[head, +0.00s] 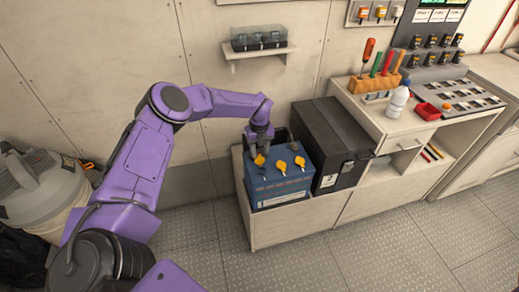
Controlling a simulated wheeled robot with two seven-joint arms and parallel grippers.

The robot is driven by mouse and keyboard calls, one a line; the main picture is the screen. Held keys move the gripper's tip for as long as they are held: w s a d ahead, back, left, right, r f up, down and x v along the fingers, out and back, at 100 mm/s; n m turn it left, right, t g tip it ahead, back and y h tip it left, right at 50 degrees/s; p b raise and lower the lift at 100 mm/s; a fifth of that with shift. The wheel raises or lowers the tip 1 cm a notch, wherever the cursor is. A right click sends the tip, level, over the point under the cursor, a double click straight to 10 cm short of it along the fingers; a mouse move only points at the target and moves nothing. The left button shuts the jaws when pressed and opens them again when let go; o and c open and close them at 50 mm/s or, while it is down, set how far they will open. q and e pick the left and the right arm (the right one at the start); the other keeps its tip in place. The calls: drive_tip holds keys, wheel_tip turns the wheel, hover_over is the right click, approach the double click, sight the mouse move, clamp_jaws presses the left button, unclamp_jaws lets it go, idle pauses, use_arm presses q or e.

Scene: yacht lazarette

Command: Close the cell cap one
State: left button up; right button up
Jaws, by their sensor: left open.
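The blue battery (283,190) sits in a low wooden box in the middle of the head view. Yellow cell caps show on its top: one yellow cap (281,166) near the middle, another yellow cap (300,161) to its right, and a third yellow cap (260,160) right under my gripper. Which of them is cap one I cannot tell. My left gripper (257,152) points down over the battery's back left part, at or just above the third cap. Its jaws are open, and whether they touch the cap is too small to tell. My right gripper is not in view.
A black case (330,140) stands right of the battery. A wooden bench (390,120) beyond it holds tools, a white bottle (397,101) and a red tray (427,111). A wall shelf (258,52) hangs behind. A grey and beige machine (40,190) stands at left. The floor in front is clear.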

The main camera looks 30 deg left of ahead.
use_arm(q)
drive_tip(key=shift+f, duration=0.65)
clamp_jaws()
drive_tip(key=shift+d, duration=0.15)
